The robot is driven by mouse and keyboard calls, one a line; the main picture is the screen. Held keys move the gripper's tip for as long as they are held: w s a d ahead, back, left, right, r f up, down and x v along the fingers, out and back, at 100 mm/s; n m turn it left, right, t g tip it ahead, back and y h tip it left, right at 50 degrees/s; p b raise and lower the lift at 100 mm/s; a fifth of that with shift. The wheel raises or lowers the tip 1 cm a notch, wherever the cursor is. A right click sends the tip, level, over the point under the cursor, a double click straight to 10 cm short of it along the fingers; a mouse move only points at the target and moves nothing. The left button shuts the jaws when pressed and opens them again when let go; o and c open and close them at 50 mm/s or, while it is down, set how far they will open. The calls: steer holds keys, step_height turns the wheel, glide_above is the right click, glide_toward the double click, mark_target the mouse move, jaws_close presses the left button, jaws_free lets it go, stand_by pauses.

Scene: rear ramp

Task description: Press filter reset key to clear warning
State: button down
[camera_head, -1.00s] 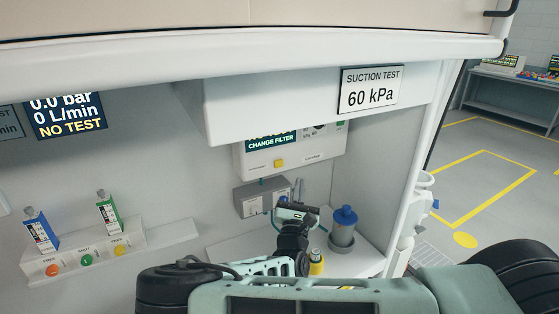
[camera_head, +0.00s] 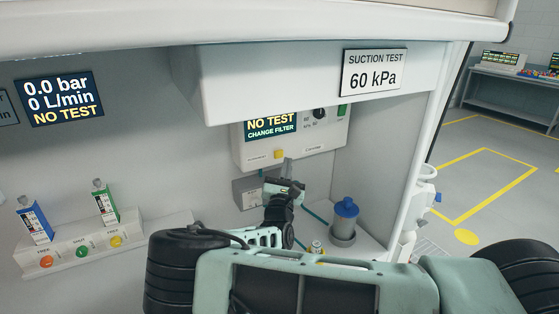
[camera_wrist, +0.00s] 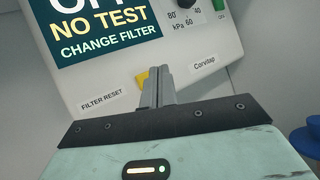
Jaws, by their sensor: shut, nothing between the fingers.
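The filter reset key is a small yellow button (camera_head: 279,154) on the lower front of a white suction unit (camera_head: 325,139). The unit's dark screen (camera_head: 271,126) reads "NO TEST" and "CHANGE FILTER". In the wrist view the yellow key (camera_wrist: 142,78) shows beside the label "FILTER RESET" (camera_wrist: 102,99), partly hidden behind my fingers. My gripper (camera_head: 288,163) is shut and empty, its tips just below and right of the key in the head view. In the wrist view the fingertips (camera_wrist: 158,70) overlap the key's right side. I cannot tell whether they touch it.
A grey box (camera_head: 248,191) is below the unit. An overhanging panel (camera_head: 310,85) reads "60 kPa".

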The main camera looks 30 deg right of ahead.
mark_target(283, 151)
steer(key=shift+w, duration=0.9)
steer(key=shift+w, duration=0.15)
stand_by(1.4)
steer(key=shift+w, duration=0.25)
steer(key=shift+w, duration=0.45)
stand_by(0.7)
steer(key=shift+s+r, duration=0.1)
steer(key=shift+s+p, duration=0.5)
steer(key=shift+s, duration=0.3)
